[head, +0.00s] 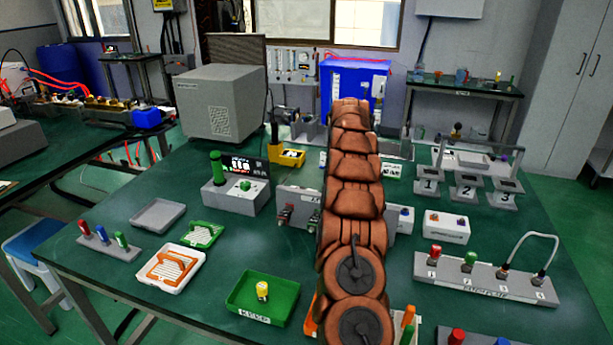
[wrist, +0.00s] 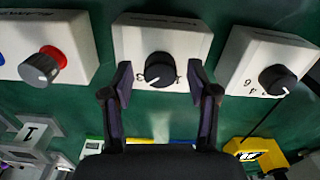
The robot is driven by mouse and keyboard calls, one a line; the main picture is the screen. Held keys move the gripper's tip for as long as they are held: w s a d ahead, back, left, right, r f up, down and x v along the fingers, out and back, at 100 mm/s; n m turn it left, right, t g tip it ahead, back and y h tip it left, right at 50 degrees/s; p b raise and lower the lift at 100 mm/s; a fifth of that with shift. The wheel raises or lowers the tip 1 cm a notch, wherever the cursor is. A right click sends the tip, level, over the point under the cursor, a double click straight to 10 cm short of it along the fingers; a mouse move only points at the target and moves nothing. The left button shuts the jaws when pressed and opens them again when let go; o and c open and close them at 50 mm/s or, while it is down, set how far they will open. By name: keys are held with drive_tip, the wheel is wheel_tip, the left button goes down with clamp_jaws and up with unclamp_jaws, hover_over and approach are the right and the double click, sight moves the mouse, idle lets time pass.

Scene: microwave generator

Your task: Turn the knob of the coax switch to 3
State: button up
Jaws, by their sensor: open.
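In the wrist view, a white box (wrist: 195,40) carries a black round knob (wrist: 160,68) with a white pointer mark toward its lower left. Small printing beside the knob is partly covered, and I cannot read the box's label to confirm it as the coax switch. My gripper (wrist: 160,86) is open, with one dark finger on each side of the knob. Gaps show between the fingers and the knob; I cannot tell its exact height over it. In the head view my arm hides the gripper and most of this box; a white edge (head: 404,219) shows beside the arm.
In the wrist view, a white box with a grey knob and red part (wrist: 52,50) stands left, and another with a black knob (wrist: 277,80) right. In the head view, numbered stands (head: 428,186) and a connector rail (head: 485,284) are to the right.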

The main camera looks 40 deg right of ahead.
drive_tip(key=n, duration=0.4)
drive_tip(key=shift+s+n+p, duration=0.1)
drive_tip(key=shift+n+p, duration=0.25)
drive_tip(key=shift+n, duration=0.05)
drive_tip(key=n, duration=0.4)
drive_tip(key=shift+d+n+p, duration=0.1)
drive_tip(key=shift+n+p, duration=0.2)
drive_tip(key=shift+p, duration=0.1)
drive_tip(key=n+p, duration=0.1)
drive_tip(key=n, duration=0.3)
drive_tip(key=shift+n+p, duration=1)
drive_tip(key=shift+n, duration=0.9)
